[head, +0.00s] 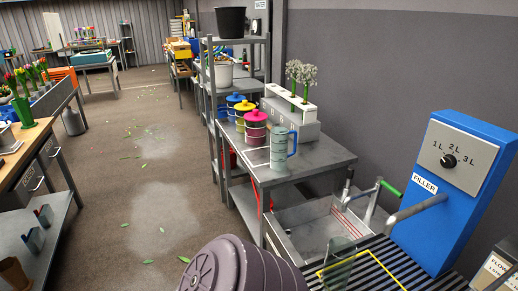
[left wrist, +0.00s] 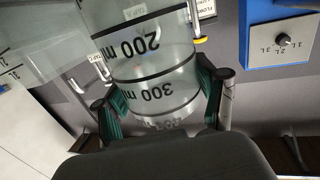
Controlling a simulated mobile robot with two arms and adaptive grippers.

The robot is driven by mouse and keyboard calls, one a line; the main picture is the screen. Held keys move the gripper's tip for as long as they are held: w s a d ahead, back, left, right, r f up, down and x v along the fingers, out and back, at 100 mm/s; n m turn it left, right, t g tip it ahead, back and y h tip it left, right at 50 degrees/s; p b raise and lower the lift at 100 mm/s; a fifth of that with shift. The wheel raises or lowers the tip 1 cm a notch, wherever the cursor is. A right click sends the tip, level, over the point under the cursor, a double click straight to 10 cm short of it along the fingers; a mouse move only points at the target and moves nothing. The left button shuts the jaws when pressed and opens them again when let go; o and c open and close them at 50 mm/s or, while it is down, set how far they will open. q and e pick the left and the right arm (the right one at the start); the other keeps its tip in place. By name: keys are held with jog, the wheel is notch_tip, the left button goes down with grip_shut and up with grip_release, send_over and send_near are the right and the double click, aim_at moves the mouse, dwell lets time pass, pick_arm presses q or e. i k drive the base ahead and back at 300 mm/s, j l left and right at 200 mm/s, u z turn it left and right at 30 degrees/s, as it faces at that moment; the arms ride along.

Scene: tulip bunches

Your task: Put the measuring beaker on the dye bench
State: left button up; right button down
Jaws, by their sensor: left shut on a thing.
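My left gripper (left wrist: 160,108) is shut on a clear measuring beaker (left wrist: 150,60) in the left wrist view. Its black "200 ml" and "300 ml" marks appear upside down there. Green-lined fingers lie on both sides of it. The head view shows no gripper. A clear, faintly green vessel (head: 340,262) shows at the bottom there over a slatted surface; I cannot tell whether it is the held beaker. The dye bench (head: 318,158), apparently the grey metal table with coloured pots, stands mid-frame. My right gripper is in neither view.
Yellow, blue and pink lidded pots (head: 255,128) and a banded jug (head: 283,148) with a blue handle stand on the bench. Behind them is a white flower rack (head: 290,108). A sink (head: 305,222) and blue filler (head: 455,185) are nearer. The bench's right front is clear.

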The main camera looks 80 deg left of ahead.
aim_at(261, 156)
jog(key=k+j, duration=0.1)
jog(key=j, duration=0.45)
jog(key=k+j, duration=0.15)
jog(key=j, duration=0.4)
jog(key=k+j, duration=0.1)
jog(key=j, duration=0.4)
jog(key=k+j, duration=0.1)
jog(key=j, duration=0.45)
jog(key=k+j, duration=0.15)
jog(key=j, duration=0.4)
jog(key=k+j, duration=0.1)
jog(key=j, duration=0.45)
jog(key=k+j, duration=0.1)
jog(key=j, duration=0.4)
jog(key=k+j, duration=0.15)
jog(key=j, duration=0.4)
